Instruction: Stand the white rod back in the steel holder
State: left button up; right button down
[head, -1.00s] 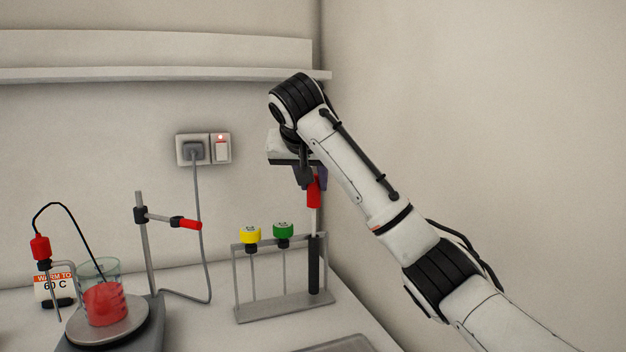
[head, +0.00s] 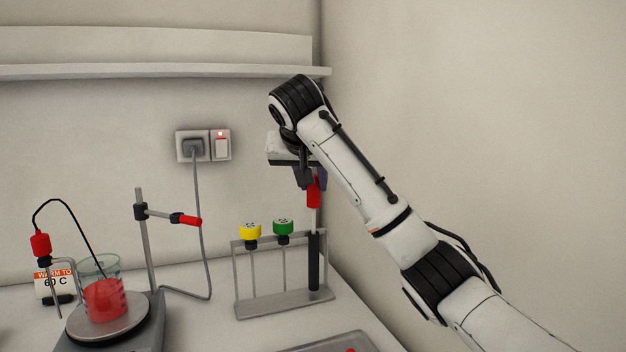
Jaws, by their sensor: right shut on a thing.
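The white rod (head: 314,219) hangs upright below my right gripper (head: 313,178), with a red grip section (head: 314,193) at its top. My right gripper is shut on that red top. The steel holder (head: 285,303) stands on the bench below, with a yellow-capped (head: 250,233) and a green-capped (head: 283,228) thin rod in it. My left gripper is out of view.
A hotplate (head: 108,325) with a beaker of red liquid (head: 104,300) and a clamp stand (head: 146,240) are at left. A tray (head: 340,339) lies at the front edge. A wall shelf (head: 160,71) is above; the right wall is close.

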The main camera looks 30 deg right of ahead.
jog(key=shift+f+b, duration=0.35)
jog(key=shift+f, duration=0.3)
jog(key=c, duration=1.4)
grip_release()
jog(key=shift+c, duration=0.2)
